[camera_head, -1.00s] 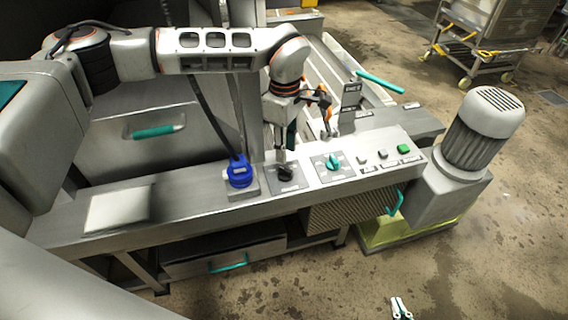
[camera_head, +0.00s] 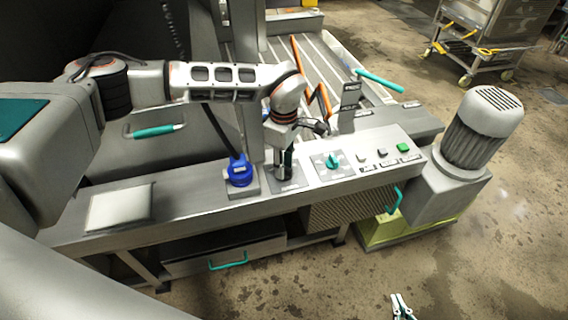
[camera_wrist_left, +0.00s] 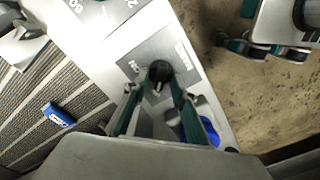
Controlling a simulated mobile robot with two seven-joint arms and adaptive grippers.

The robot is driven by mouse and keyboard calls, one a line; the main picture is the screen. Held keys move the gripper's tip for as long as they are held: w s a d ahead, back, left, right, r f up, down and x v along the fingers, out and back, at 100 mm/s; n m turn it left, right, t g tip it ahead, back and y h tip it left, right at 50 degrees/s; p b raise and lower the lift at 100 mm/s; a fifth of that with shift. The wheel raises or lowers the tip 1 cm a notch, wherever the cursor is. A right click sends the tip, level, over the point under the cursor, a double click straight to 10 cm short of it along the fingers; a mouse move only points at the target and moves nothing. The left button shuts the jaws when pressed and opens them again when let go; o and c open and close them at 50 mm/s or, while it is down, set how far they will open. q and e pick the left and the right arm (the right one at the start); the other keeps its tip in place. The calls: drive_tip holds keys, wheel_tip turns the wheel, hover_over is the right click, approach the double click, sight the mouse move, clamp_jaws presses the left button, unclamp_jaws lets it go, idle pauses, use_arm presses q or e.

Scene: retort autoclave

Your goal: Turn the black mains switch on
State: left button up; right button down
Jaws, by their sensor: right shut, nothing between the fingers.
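The black mains switch (camera_wrist_left: 160,70) is a round knob on a grey plate (camera_head: 289,187) lettered MAINS and ON. The ON mark is left of the knob in the left wrist view, and the knob's ridge points toward my gripper. My left gripper (camera_head: 285,174) points down at the switch and hides the knob in the head view. In the left wrist view its fingers (camera_wrist_left: 156,88) are apart, one on each side of the knob; contact cannot be told. My right gripper (camera_head: 399,298) is shut and empty, low in the head view.
A blue plug (camera_head: 240,172) stands just left of the switch. To the right are a teal rotary knob (camera_head: 332,161) and a green button (camera_head: 403,148). An upright label plate (camera_head: 350,95) and a motor (camera_head: 483,130) stand further right.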

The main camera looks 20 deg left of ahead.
use_arm(q)
clamp_jaws()
